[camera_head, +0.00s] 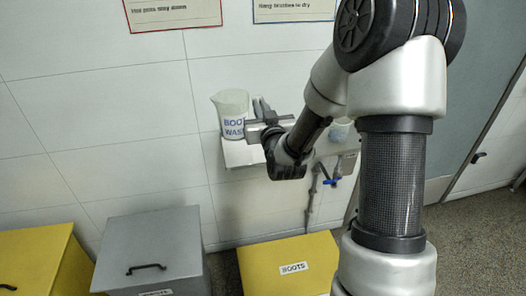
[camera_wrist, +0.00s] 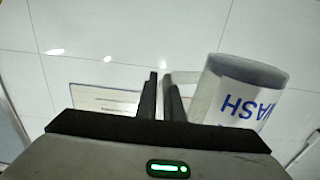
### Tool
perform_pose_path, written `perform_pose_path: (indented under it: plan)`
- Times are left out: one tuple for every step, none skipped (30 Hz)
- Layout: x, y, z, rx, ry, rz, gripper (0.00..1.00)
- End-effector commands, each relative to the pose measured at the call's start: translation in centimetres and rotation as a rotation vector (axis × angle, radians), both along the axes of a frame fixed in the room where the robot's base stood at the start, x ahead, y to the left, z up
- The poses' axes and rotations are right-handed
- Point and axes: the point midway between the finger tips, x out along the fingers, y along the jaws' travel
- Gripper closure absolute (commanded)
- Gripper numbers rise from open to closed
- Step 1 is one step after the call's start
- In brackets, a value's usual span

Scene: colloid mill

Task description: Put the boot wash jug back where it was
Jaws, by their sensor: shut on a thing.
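The boot wash jug (camera_head: 233,115) is a translucent pale jug with blue lettering, upright in the head view. In the wrist view the jug (camera_wrist: 236,92) is right of the fingers. My gripper (camera_head: 261,108) is at the jug's right side, shut on its handle; the fingertips show in the wrist view (camera_wrist: 161,92). A small white shelf (camera_head: 240,155) on the wall is right under the jug. I cannot tell whether the jug's base touches it.
Yellow (camera_head: 285,265) and grey (camera_head: 150,250) lidded bins stand below along the wall. A pipe with a blue valve (camera_head: 330,182) is right of the shelf. A clear container (camera_head: 340,132) is partly hidden behind my arm. Framed signs (camera_head: 172,14) hang above.

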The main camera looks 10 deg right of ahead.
Motion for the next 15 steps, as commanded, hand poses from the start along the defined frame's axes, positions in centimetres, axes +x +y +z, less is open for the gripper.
perform_pose_path:
  plan:
    - [1.4, -0.7, -1.8, -0.001, -0.004, 0.0, 1.0]
    - [2.3, -1.1, -2.3, -0.001, -0.004, 0.003, 1.0]
    - [3.5, -1.7, -3.0, -0.001, -0.005, 0.005, 1.0]
    - [4.5, -2.2, -3.5, -0.002, -0.006, 0.008, 1.0]
    - [5.5, -2.8, -4.1, -0.001, -0.005, 0.01, 1.0]
    - [6.8, -3.6, -4.8, -0.003, -0.006, 0.012, 1.0]
    - [7.8, -4.3, -5.4, -0.002, -0.006, 0.013, 1.0]
    - [8.8, -5.0, -6.0, -0.003, -0.005, 0.014, 1.0]
    - [10.1, -6.1, -6.7, -0.003, -0.005, 0.014, 1.0]
    - [11.0, -6.9, -7.3, -0.003, -0.004, 0.014, 1.0]
    - [11.9, -7.7, -7.7, -0.003, -0.004, 0.012, 1.0]
    - [12.9, -8.7, -8.2, -0.003, -0.003, 0.01, 1.0]
    - [13.6, -9.5, -8.5, -0.002, -0.003, 0.008, 1.0]
    - [14.2, -10.2, -8.8, -0.003, -0.004, 0.006, 1.0]
    - [14.9, -11.0, -9.1, -0.002, -0.003, 0.002, 1.0]
